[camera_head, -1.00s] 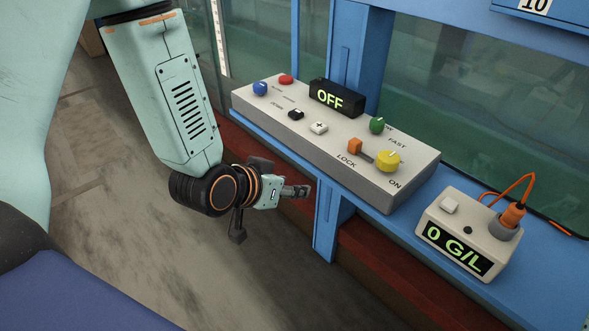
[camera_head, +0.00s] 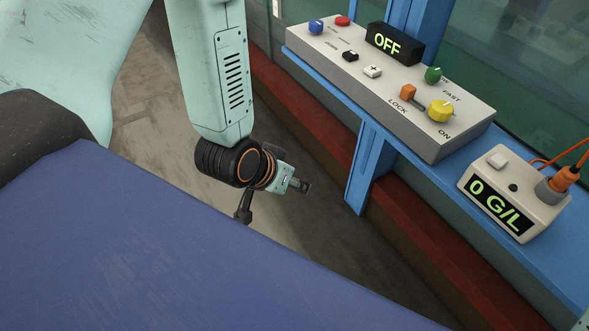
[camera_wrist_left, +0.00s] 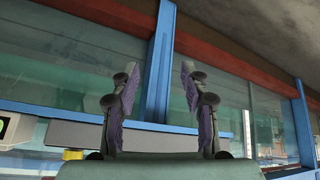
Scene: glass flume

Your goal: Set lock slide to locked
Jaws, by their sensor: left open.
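The lock slide (camera_head: 408,92) is an orange block on a dark slot, at the right part of the grey control box (camera_head: 440,152) in the head view. The word LOCK is printed at its near left side, and the yellow knob (camera_head: 441,110) is to its right. My left gripper (camera_head: 303,186) is empty, below and to the left of the box, apart from it. In the left wrist view its two fingers (camera_wrist_left: 157,105) stand wide apart with nothing between them. The lock slide cannot be made out in that view. My right gripper is not in view.
The box also has an OFF display (camera_head: 388,44), a green knob (camera_head: 433,75), and blue, red, black and white controls. A 0 G/L meter (camera_head: 512,195) with an orange plug stands to the right on the blue ledge (camera_head: 450,180). Open floor lies beneath my left arm.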

